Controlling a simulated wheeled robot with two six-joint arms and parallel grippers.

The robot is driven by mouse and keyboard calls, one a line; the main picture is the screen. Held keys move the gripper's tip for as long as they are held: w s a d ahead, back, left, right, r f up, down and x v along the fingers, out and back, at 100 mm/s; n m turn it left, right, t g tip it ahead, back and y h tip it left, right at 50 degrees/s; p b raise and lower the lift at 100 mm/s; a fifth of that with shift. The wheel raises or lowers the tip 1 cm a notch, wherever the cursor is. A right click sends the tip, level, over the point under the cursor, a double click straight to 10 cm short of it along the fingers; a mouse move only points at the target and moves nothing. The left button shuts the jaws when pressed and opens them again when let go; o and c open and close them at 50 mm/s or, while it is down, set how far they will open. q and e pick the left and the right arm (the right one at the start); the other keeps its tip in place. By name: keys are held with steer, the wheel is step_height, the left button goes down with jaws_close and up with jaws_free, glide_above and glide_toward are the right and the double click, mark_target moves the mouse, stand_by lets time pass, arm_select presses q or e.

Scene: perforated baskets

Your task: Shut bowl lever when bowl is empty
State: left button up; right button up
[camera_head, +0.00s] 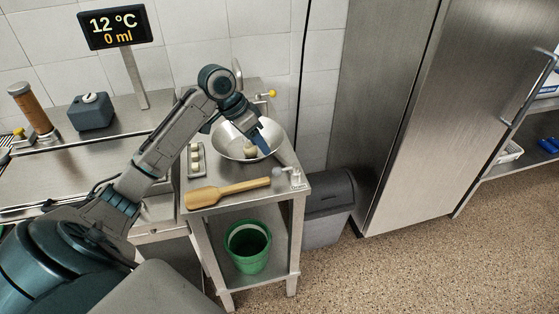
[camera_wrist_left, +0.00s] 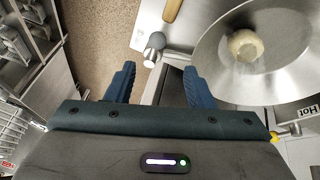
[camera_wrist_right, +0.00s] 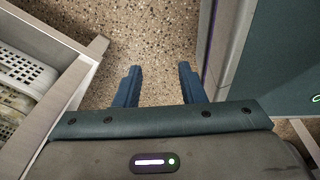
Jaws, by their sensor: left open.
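The metal bowl (camera_head: 233,132) stands on the steel stand, with a pale round lump (camera_head: 250,150) in it. In the left wrist view, the bowl (camera_wrist_left: 222,72) is at the right and the lump (camera_wrist_left: 245,45) lies inside. A small lever with a grey round knob (camera_head: 278,172) is at the stand's front right corner; the knob (camera_wrist_left: 154,45) shows just beyond the left fingertips. My left gripper (camera_head: 262,143) appears over the bowl's right side in the head view; it is open and empty. My right gripper (camera_wrist_right: 160,70) is open and empty over the floor.
A wooden paddle (camera_head: 222,191) lies in front of the bowl, and a tray of pale balls (camera_head: 196,160) is left of it. A green bucket (camera_head: 246,246) stands on the shelf below. A grey bin (camera_head: 328,207) stands right. The display (camera_head: 115,27) reads 12 °C, 0 ml.

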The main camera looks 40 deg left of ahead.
mark_target(275, 168)
arm_select(q)
steer(key=x, duration=0.2)
steer(key=p+x, duration=0.1)
steer(key=x, duration=0.1)
steer(key=shift+s+d+f, duration=0.15)
steer(key=shift+d+f, duration=0.2)
steer(key=shift+d, duration=0.05)
steer(key=x, duration=0.4)
steer(key=shift+a+p, duration=0.1)
steer(key=shift+p, duration=0.2)
steer(key=shift+x, duration=0.8)
arm_select(e)
steer(key=shift+s+d+r, duration=0.6)
steer(key=shift+s+r, duration=0.15)
steer(key=shift+s, duration=0.1)
